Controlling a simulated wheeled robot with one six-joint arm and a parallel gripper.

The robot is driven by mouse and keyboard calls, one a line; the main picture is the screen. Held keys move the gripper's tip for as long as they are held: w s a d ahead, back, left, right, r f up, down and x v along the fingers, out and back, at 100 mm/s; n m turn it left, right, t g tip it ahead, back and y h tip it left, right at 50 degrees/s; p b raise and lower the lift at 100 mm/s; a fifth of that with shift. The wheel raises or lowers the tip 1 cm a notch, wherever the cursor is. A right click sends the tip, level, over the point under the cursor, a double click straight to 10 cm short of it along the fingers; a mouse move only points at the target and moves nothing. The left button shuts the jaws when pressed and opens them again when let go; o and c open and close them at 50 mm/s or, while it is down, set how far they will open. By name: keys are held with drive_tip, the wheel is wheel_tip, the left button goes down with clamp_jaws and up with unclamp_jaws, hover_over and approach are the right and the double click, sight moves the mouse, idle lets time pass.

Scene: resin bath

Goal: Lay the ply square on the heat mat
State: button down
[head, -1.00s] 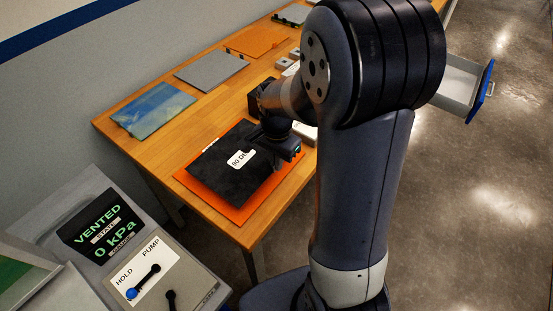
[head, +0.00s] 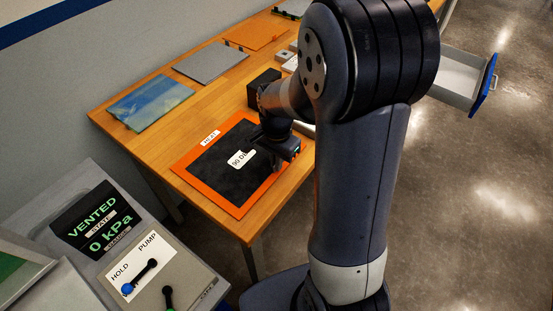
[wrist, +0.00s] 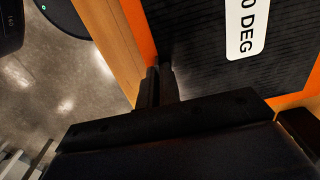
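The ply square (head: 222,178) is a black textured sheet with a white "90 DEG" label. It lies on the orange heat mat (head: 210,192), inside its border, with orange showing around it. It looks flat. My gripper (head: 277,163) is at the right edge of the ply, low over the mat. In the wrist view the ply (wrist: 205,80) fills the upper right, with the mat's border (wrist: 133,22) beside it. My fingers (wrist: 157,85) are close together at the ply's edge and look shut on it; the exact grip is partly hidden.
A blue film sheet (head: 150,103), a grey plate (head: 210,62) and an orange sheet (head: 257,31) lie along the back of the wooden table. A black block (head: 263,88) stands behind my gripper. A pump console (head: 160,270) is at front left. An open drawer (head: 460,77) is at the right.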

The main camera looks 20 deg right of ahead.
drive_tip(key=c, duration=1.6)
unclamp_jaws()
drive_tip(key=shift+o, duration=0.2)
drive_tip(key=shift+r, duration=0.15)
drive_tip(key=shift+r+p, duration=2.85)
drive_tip(key=shift+r, duration=0.55)
drive_tip(key=shift+f, duration=0.1)
drive_tip(key=shift+f+b, duration=2.65)
drive_tip(key=shift+f, duration=0.6)
drive_tip(key=shift+r, duration=0.15)
wheel_tip(320, 180, up, 9)
drive_tip(key=p, duration=0.7)
drive_tip(key=shift+r, duration=0.2)
